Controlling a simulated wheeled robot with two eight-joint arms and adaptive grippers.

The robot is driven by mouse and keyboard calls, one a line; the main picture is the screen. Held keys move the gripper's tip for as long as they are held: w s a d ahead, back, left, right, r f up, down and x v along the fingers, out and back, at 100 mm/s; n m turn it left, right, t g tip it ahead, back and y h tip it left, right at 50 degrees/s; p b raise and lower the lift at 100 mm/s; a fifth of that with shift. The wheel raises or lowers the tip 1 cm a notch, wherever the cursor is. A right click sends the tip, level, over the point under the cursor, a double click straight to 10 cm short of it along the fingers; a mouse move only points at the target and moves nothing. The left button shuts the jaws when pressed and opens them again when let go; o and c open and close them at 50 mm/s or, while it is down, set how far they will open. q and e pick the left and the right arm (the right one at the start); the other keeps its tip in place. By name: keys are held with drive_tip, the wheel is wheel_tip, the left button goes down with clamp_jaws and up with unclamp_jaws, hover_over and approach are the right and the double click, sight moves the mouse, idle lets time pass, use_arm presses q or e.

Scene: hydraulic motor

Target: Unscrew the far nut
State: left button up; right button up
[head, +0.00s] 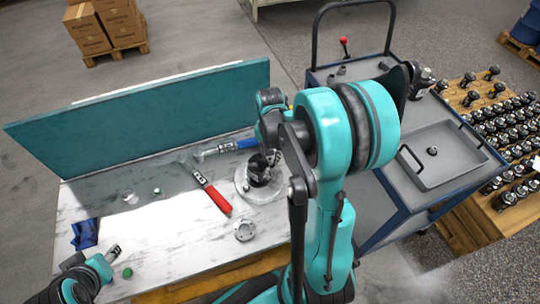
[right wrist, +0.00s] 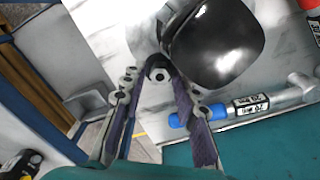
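The hydraulic motor (head: 258,170), with a dark body, stands on a round pale base on the marble-topped bench. In the right wrist view its glossy black body (right wrist: 215,45) fills the upper middle. A dark round nut or stud end (right wrist: 157,72) shows beside the body, just beyond my right fingertips. My right gripper (right wrist: 153,82) has its fingers apart, with a gap between them; contact with the nut is unclear. In the head view my right arm hides most of that gripper and part of the motor. My left gripper (head: 113,250) is at the bench's lower left; its fingers are too small to read.
A red-handled wrench (head: 217,199) and a blue-handled wrench (head: 238,146) lie near the motor. A small flange (head: 244,230), green cap (head: 127,272) and blue cloth (head: 85,233) lie on the bench. A teal panel (head: 150,118) closes its back. A cart with a grey tray (head: 440,182) stands right.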

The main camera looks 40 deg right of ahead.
drive_tip(key=m, duration=0.5)
drive_tip(key=shift+m, duration=0.3)
drive_tip(key=m, duration=0.4)
drive_tip(key=shift+m+b, duration=0.35)
drive_tip(key=shift+m, duration=0.05)
clamp_jaws()
drive_tip(key=n, duration=0.5)
drive_tip(key=shift+n, duration=0.4)
